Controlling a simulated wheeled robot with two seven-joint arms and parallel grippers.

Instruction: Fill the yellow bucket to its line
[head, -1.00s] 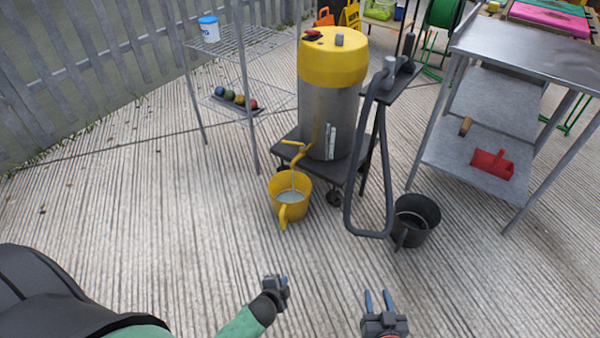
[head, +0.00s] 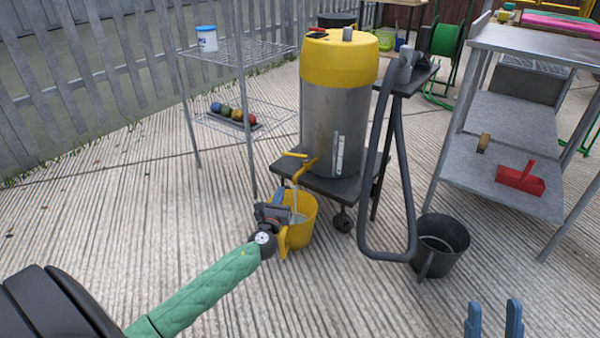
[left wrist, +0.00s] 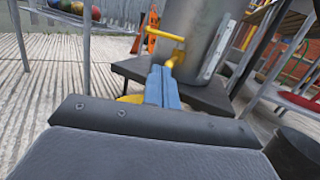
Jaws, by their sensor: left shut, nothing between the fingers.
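The yellow bucket (head: 303,228) stands on the concrete below the tap of the steel drum with the yellow top (head: 338,115). A pale stream runs from the tap spout into the bucket; its line and level cannot be made out. The tap's yellow lever (head: 293,154) points left; it also shows in the left wrist view (left wrist: 165,34). My left gripper (head: 278,198) is shut and empty, just left of the bucket and below the lever, hiding part of the bucket. In the left wrist view its blue fingers (left wrist: 163,85) are together. My right gripper (head: 493,318) is open and empty at the bottom right.
A black bucket (head: 455,238) stands right of the drum's cart, near a hanging grey hose (head: 364,190). A wire shelf (head: 240,115) with coloured balls stands left. A steel table (head: 525,130) with a red scoop (head: 520,179) stands right. The front floor is clear.

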